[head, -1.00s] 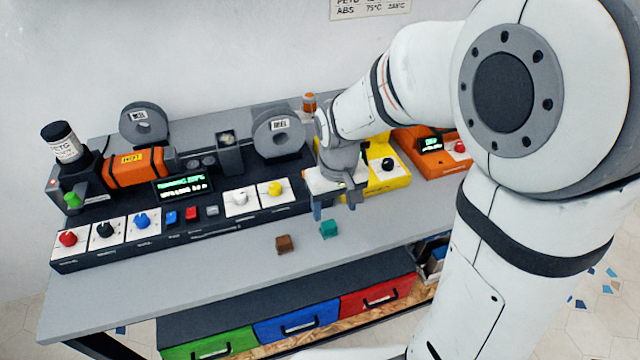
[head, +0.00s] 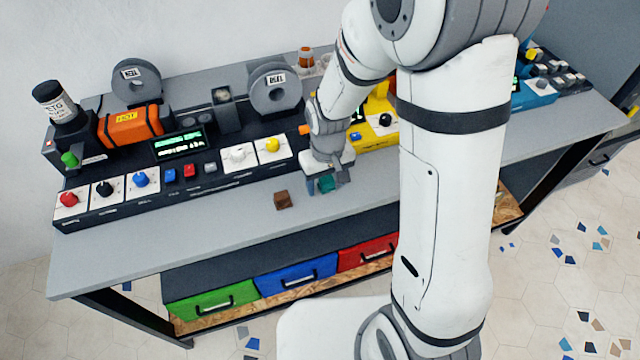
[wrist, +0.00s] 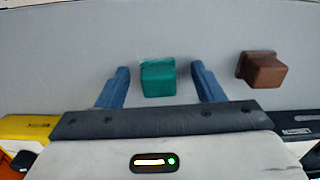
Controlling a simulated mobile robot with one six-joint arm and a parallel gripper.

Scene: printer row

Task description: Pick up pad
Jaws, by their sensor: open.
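A small teal block (head: 326,184), which may be the pad, stands on the grey bench top near its front part. It also shows in the wrist view (wrist: 158,78). My gripper (wrist: 160,70) is open, with one blue finger on each side of the teal block and a gap on both sides. In the head view my gripper (head: 325,186) is low over the bench and partly hides the block. A brown block (head: 282,200) stands apart to the left; in the wrist view the brown block (wrist: 262,70) is right of the fingers.
A dark console (head: 120,208) with knobs, buttons and a display runs behind the blocks. A yellow unit (head: 372,130) is behind my gripper. Green (head: 212,302), blue (head: 297,276) and red (head: 362,254) drawers are under the bench. The bench front left is clear.

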